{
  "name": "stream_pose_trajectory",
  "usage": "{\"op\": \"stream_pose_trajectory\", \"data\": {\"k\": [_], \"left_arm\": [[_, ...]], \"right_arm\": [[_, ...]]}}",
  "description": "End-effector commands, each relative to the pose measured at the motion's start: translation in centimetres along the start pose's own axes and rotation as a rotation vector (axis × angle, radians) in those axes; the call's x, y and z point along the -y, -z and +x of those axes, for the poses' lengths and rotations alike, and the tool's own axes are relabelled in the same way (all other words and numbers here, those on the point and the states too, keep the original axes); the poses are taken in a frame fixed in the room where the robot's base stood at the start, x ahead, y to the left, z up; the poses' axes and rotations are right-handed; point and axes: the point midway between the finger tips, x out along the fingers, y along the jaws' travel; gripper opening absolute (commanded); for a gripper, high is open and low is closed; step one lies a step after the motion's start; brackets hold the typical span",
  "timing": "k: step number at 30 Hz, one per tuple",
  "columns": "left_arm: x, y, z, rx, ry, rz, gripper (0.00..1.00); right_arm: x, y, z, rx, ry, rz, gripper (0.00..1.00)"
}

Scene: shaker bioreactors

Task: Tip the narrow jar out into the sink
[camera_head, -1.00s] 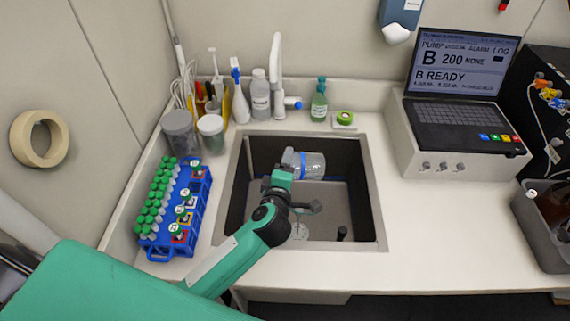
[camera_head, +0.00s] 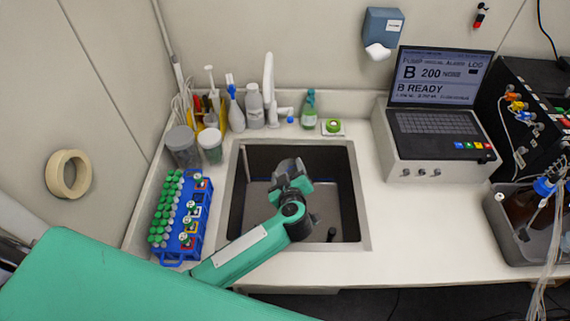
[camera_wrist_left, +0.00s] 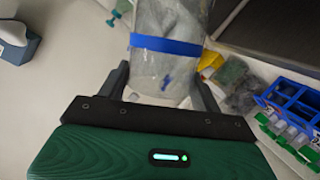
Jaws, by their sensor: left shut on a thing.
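The narrow jar (camera_wrist_left: 163,72) is clear with a blue band around it, and it fills the space between my left fingers in the left wrist view. My left gripper (camera_head: 290,172) is shut on it, over the sink (camera_head: 363,215) in the head view. There the jar is mostly hidden by the gripper, and its exact tilt is hard to tell. In the left wrist view the jar's far end runs out of the top of the picture. Whether anything is flowing out does not show. My right gripper is not in view.
A blue rack (camera_head: 188,250) of green-capped tubes and two lidded tubs (camera_head: 184,148) stand left of the sink. Bottles (camera_head: 254,107) and a green bottle (camera_head: 309,110) line the back. A laptop (camera_head: 435,125) stands on a white box to the right.

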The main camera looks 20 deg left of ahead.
Motion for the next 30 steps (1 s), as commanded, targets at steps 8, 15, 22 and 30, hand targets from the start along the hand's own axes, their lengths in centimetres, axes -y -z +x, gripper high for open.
{"op": "stream_pose_trajectory", "data": {"k": [8, 15, 22, 30], "left_arm": [[-1.4, -0.3, -0.1, -0.036, 0.073, 0.258, 0.04], [-2.3, -0.4, -0.2, -0.062, 0.128, 0.449, 0.04], [-2.5, -0.4, -0.2, -0.071, 0.145, 0.509, 0.04], [-2.5, -0.4, -0.2, -0.071, 0.145, 0.508, 0.04]], "right_arm": [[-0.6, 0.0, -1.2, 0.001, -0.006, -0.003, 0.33], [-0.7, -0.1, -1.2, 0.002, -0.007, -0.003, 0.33], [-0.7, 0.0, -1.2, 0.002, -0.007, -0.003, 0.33], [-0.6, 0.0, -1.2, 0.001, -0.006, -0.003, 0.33]]}}
